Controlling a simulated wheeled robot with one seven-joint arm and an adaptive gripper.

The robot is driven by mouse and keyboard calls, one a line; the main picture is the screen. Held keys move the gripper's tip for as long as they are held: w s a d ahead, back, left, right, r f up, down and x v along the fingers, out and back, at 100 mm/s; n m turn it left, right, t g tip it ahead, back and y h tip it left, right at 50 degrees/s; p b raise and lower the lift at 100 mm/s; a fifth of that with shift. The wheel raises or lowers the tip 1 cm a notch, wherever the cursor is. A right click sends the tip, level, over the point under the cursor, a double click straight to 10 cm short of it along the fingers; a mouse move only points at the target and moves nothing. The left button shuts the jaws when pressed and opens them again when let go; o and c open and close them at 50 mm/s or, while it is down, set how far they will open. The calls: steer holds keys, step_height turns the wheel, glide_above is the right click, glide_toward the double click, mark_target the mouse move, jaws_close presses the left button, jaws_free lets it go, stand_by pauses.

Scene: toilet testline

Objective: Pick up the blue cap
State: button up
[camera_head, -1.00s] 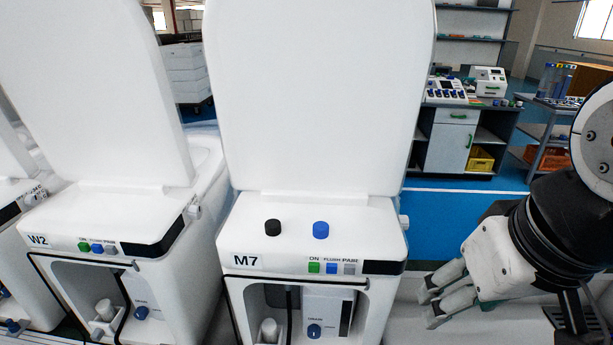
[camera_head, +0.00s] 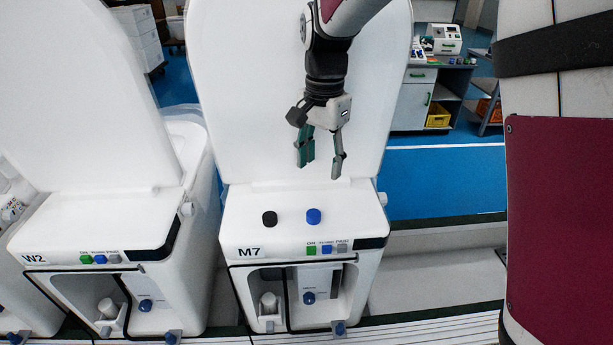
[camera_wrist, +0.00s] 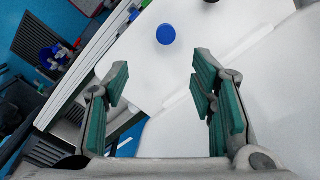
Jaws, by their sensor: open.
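The blue cap (camera_head: 314,216) stands on the white top of the unit marked M7 (camera_head: 240,222), to the right of a black cap (camera_head: 269,218). My gripper (camera_head: 321,170) hangs above and behind the blue cap, fingers pointing down, open and empty. In the wrist view the blue cap (camera_wrist: 166,34) lies beyond the fingertips, about midway between them sideways. My gripper (camera_wrist: 158,85) shows there with its green-padded fingers wide apart. Nothing touches the cap.
The raised white lid (camera_head: 240,90) of M7 stands upright right behind my gripper. Green, blue and grey buttons (camera_head: 327,248) sit on the front panel. A second unit, W2 (camera_head: 60,235), stands at the left. Blue floor (camera_head: 450,180) lies to the right.

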steer(key=f, duration=0.1)
glide_above(313, 214)
steer(key=f, duration=0.5)
steer(key=f+p, duration=0.1)
steer(key=f, duration=0.2)
steer(key=shift+d, duration=0.25)
steer(key=shift+a+f+p, duration=0.15)
steer(key=shift+f+p, duration=0.1)
steer(key=shift+f, duration=1.05)
steer(key=shift+a+f+p, duration=0.15)
steer(key=shift+f+p, duration=0.05)
steer(key=shift+f, duration=1.1)
steer(key=c, duration=0.8)
